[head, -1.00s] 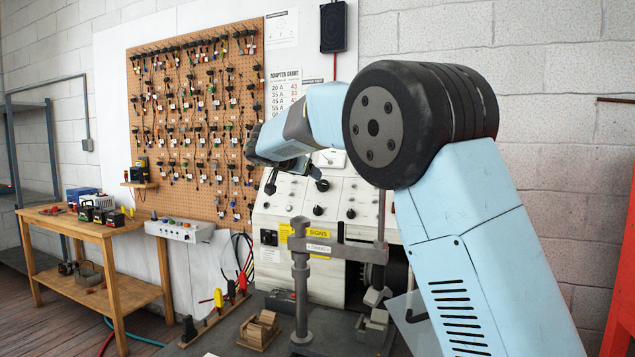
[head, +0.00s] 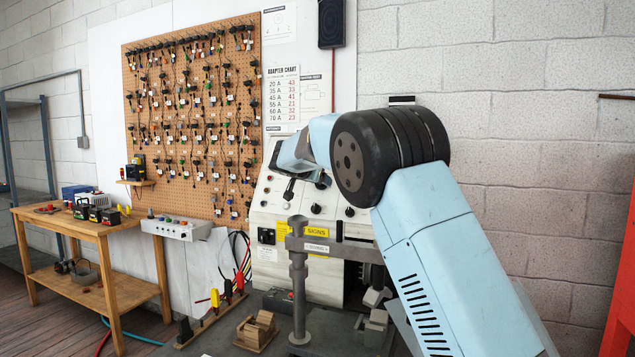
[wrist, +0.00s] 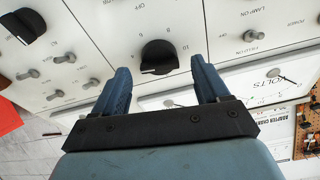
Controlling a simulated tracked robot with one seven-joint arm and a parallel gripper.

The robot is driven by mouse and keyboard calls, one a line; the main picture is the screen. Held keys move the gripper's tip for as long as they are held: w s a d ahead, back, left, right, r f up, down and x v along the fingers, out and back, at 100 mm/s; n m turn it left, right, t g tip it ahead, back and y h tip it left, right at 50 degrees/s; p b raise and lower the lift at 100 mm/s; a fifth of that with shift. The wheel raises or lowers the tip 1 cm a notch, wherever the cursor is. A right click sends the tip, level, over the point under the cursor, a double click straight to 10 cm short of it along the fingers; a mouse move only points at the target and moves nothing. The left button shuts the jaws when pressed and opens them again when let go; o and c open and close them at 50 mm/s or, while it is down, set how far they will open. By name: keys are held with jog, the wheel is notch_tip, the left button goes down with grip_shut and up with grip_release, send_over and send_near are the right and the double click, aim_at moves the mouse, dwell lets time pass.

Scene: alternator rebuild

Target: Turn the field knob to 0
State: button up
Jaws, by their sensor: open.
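In the head view my wrist is in front of the white test bench (head: 268,213), and the fingertips are hard to make out.
Another black knob (wrist: 24,26) and several toggle switches (wrist: 65,57) are on the panel. A volts meter (wrist: 262,84) is close by the right finger. A grey post (head: 298,275) stands in front of the bench. A pegboard (head: 190,120) with hanging leads is at left.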

jog(key=shift+x, duration=0.9)
jog(key=shift+r, duration=0.1)
jog(key=c, duration=1)
jog(key=shift+a, duration=0.1)
jog(key=shift+c, duration=0.2)
jog(key=shift+n, duration=0.3)
